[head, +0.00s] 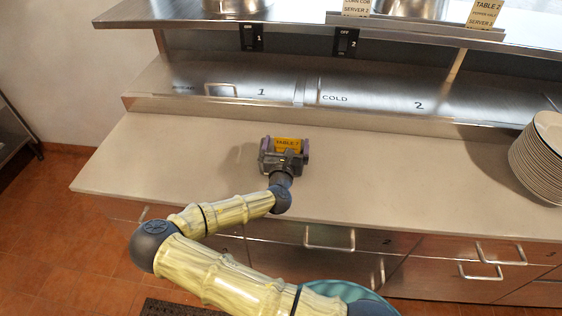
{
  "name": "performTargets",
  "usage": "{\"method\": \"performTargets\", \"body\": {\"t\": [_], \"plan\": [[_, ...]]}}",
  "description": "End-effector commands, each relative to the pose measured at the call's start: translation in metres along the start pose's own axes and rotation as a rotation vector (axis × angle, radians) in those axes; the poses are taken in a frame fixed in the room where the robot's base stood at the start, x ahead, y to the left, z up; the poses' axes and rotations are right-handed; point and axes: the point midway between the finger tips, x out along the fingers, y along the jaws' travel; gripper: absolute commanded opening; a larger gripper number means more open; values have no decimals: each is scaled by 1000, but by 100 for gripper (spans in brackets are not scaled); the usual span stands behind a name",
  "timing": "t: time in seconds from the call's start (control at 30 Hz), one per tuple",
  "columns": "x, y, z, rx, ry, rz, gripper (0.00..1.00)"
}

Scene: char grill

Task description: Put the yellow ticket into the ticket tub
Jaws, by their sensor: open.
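A yellow ticket (289,143) marked "TABLE 7" shows at my gripper, over the pale counter. My gripper (285,149) is open, with one finger to the left of the ticket and one to the right. The ticket appears between the fingers, but I cannot tell whether they touch it or whether it rests on the counter. My gripper hides its lower part. I cannot make out a ticket tub in this view.
A pale ticket (357,7) hangs on the upper rail. A stack of plates (541,157) stands at the counter's right end. Steel lids (240,84) and a raised ledge run behind the counter (400,170).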

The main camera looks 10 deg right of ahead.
Motion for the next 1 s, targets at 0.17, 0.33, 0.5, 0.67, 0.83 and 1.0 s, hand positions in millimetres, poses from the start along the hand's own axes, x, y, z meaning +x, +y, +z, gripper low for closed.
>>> {"method": "performTargets", "body": {"t": [0.17,0.33,0.5,0.67,0.83,1.0], "plan": [[-36,1,-2,-1,0,2,100],[-69,1,-2,-1,-1,1,100],[-100,1,-2,0,-1,2,100],[-121,0,-1,0,0,1,100],[-128,0,0,1,-1,0,100],[-128,0,0,1,-1,-1,100]]}}
